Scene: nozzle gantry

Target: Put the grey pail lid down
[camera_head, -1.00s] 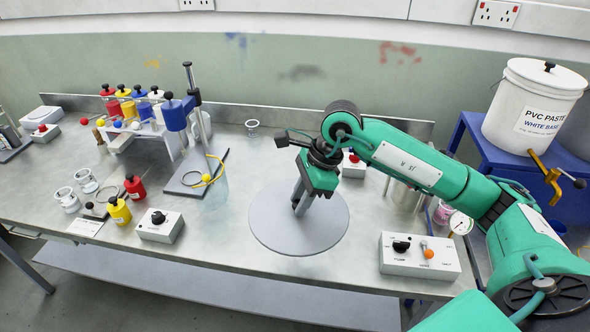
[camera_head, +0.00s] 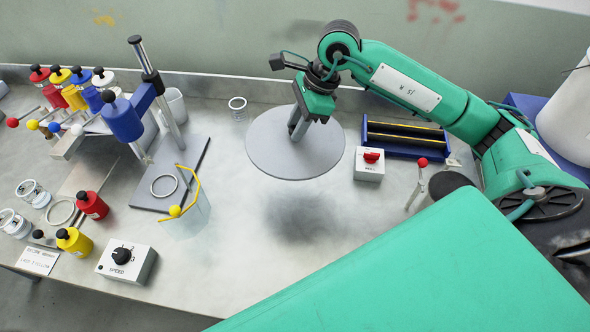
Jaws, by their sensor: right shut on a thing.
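The grey pail lid (camera_head: 270,152) is a flat round disc near the middle of the head view. My right gripper (camera_head: 297,132) points down over it and is shut on it near its centre. The fingers hide the part they grip. The lid looks about level. A soft dark shadow lies on the bench (camera_head: 330,255) in front of it, apart from the disc, so the lid hangs above the steel top. My left gripper is not in view.
A white box with a red knob (camera_head: 369,168) and a blue rack (camera_head: 405,140) stand right of the lid. The bench front centre is clear.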

